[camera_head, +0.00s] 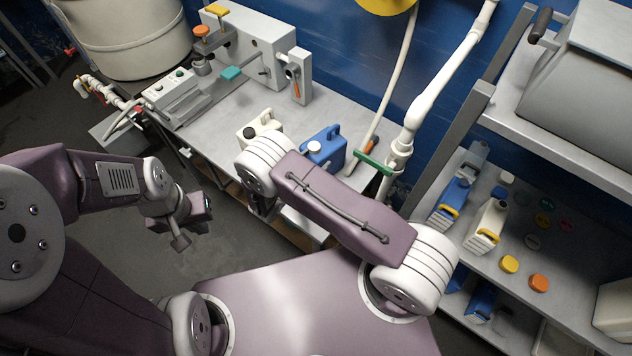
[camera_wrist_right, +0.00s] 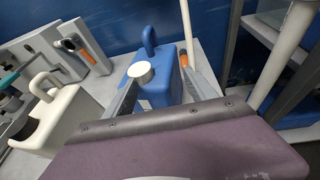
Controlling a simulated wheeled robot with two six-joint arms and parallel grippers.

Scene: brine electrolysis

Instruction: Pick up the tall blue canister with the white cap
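The blue canister (camera_head: 325,148) with a white cap and a loop handle stands upright on the grey bench. In the right wrist view the canister (camera_wrist_right: 160,93) is straight ahead, its white cap towards me. My right gripper (camera_wrist_right: 158,100) shows a grey finger on each side of the canister and looks open; whether the fingers touch it I cannot tell.
A white canister (camera_head: 262,127) stands just left of the blue one, also seen in the wrist view (camera_wrist_right: 62,118). A grey machine (camera_head: 262,50) and a white pipe (camera_head: 440,85) flank the bench area. A shelf (camera_head: 540,225) with yellow-capped canisters and loose caps is at right.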

